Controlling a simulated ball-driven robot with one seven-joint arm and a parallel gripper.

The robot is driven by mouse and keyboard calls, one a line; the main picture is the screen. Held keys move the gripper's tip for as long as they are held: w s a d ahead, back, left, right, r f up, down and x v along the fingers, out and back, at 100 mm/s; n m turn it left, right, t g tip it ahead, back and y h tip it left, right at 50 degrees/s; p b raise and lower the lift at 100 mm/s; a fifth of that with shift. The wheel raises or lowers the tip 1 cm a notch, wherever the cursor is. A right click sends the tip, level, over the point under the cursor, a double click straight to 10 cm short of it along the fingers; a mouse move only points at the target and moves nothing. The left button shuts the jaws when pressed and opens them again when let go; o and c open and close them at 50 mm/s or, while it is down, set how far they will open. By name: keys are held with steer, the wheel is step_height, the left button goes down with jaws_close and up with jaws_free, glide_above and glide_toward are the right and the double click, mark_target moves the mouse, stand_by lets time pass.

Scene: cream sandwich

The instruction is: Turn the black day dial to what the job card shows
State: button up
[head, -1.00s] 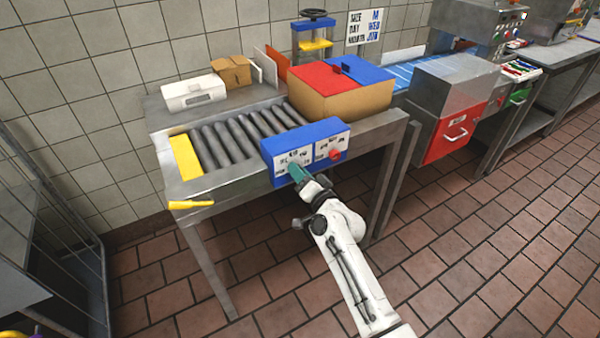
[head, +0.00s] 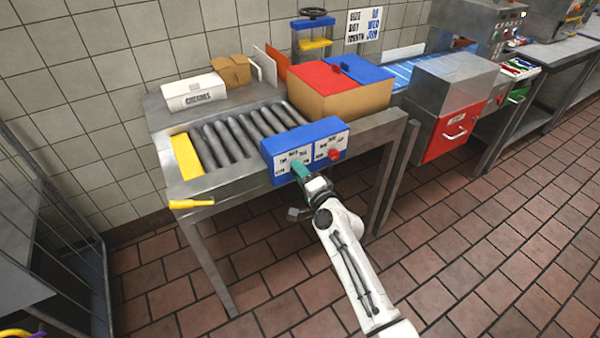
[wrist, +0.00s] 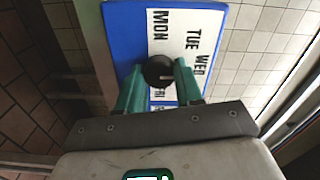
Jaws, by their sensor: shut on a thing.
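The black day dial (wrist: 158,70) is on a white label plate in the wrist view, with MON, TUE, WED and FRI readable around it. My gripper (wrist: 160,80) has its green fingers shut on the dial, one on each side. I cannot tell clearly which day the dial points to. In the head view, my gripper (head: 299,168) is at the left half of the blue dial box (head: 300,136) and hides the dial. The job card (head: 364,24) on the wall reads size M, day WED, month JUN.
A red knob (head: 334,154) sits on the right half of the box, near my gripper. Behind the box are a roller conveyor (head: 232,134) and a carton with red and blue flaps (head: 345,104). A yellow handle (head: 190,204) sticks out at the table's front left.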

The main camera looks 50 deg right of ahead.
stand_by(0.3)
steer(key=o, duration=1)
steer(key=shift+o, duration=0.2)
steer(key=shift+s, duration=0.1)
steer(key=v, duration=1)
steer(key=shift+s, duration=0.3)
steer(key=shift+a, duration=0.2)
steer(key=s+a+f+n+g+y, duration=0.3)
steer(key=a+n+g+y, duration=0.1)
steer(key=a+n, duration=0.25)
steer(key=s+a+f+n+g+y, duration=0.3)
steer(key=s+a+f+n+g, duration=0.1)
steer(key=a+n, duration=0.25)
steer(key=s+a+n+g+h, duration=0.1)
steer(key=s+n+g, duration=0.4)
steer(key=s, duration=1.2)
steer(key=g+h, duration=0.1)
steer(key=g, duration=0.2)
steer(key=shift+s+a+f+n, duration=0.2)
steer(key=shift+a+f+n, duration=0.05)
steer(key=shift+a+n, duration=0.05)
